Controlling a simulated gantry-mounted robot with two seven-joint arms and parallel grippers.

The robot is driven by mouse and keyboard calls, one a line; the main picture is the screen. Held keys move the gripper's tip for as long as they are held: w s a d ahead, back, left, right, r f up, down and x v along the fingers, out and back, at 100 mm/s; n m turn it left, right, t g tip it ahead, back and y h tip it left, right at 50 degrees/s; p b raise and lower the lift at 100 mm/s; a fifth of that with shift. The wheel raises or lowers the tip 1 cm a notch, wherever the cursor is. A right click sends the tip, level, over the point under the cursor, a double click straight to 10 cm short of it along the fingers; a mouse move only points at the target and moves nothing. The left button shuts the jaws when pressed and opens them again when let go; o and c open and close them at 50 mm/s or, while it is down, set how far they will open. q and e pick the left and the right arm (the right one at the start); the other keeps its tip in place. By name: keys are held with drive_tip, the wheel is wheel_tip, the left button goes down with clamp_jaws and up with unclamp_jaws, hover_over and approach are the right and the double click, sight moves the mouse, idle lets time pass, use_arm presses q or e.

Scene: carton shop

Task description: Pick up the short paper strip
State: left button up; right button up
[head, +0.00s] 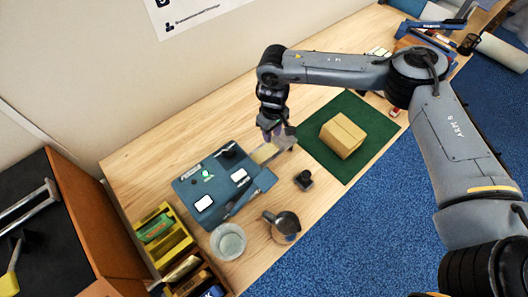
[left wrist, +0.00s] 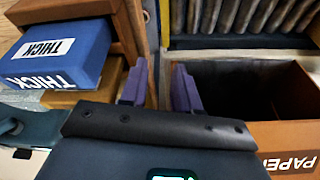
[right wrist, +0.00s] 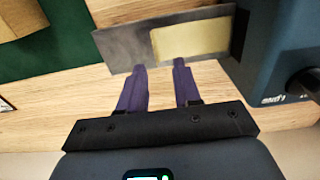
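A short pale-yellow paper strip (right wrist: 190,40) lies on a flat grey plate (right wrist: 122,48) in the right wrist view, beside the blue machine. The strip also shows in the head view (head: 263,153), just right of the machine. My right gripper (right wrist: 159,67) is open, with its two purple fingers apart and nothing visible between them. Its fingertips are close to the plate's near edge, by the strip's left part; I cannot tell whether they touch. My left gripper (left wrist: 159,85) is open and empty in the left wrist view, and is not visible in the head view.
The blue machine (head: 215,185) stands left of the strip. A cardboard box (head: 343,136) sits on a green mat (head: 325,165). A grey jug (head: 283,228), glass bowl (head: 228,241) and small black object (head: 304,180) stand nearer. A blue THICK box (left wrist: 60,52) and PAPER bin (left wrist: 285,135) are near my left gripper.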

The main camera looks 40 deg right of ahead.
sight(273, 145)
drive_tip(key=shift+s+d+f+p, duration=0.15)
drive_tip(key=shift+f+p, duration=0.2)
drive_tip(key=shift+f, duration=0.75)
drive_tip(key=shift+d+f+p, duration=0.1)
drive_tip(key=shift+f+p, duration=0.2)
drive_tip(key=shift+f, duration=0.8)
drive_tip(key=shift+c, duration=0.3)
clamp_jaws()
